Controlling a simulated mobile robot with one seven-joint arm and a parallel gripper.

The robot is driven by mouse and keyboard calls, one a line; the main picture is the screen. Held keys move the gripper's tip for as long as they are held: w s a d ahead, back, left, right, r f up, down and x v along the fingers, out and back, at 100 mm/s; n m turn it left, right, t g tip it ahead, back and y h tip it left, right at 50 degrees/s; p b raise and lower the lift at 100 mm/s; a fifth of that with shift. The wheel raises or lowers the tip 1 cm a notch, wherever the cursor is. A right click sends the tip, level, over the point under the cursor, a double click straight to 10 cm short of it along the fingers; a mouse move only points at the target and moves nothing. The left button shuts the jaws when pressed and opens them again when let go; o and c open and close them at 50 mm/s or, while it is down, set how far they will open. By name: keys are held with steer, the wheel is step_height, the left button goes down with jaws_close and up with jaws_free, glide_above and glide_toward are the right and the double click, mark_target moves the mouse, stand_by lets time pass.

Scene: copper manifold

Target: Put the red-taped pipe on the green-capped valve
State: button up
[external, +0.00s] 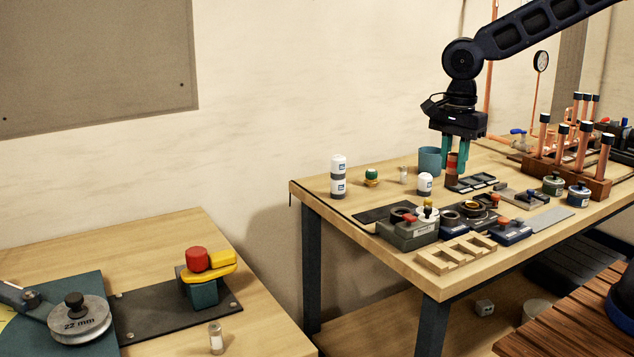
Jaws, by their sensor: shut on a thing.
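My gripper (455,158) hangs over the back middle of the right workbench, its teal fingers pointing down. It is shut on a short upright copper-brown pipe with a red band, the red-taped pipe (452,172). The pipe's lower end is close to the bench; I cannot tell if it touches. The green-capped valve (371,174), a small brass piece with a green top, stands near the bench's back edge, to the left of my gripper and apart from it.
A blue-grey cup (429,160) stands just behind and left of the gripper. Vises and blocks fill the bench front (408,230). A wooden rack (565,178) of copper pipes stands at right.

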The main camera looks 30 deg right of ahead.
steer(key=shift+w+r, duration=0.25)
steer(key=shift+r, duration=0.1)
steer(key=w+r, duration=0.3)
steer(key=w, duration=1)
steer(key=r, duration=0.2)
glide_above(372, 170)
step_height(372, 170, down, 20)
steer(key=shift+a, duration=0.1)
steer(key=shift+f, duration=0.1)
steer(key=o, duration=1)
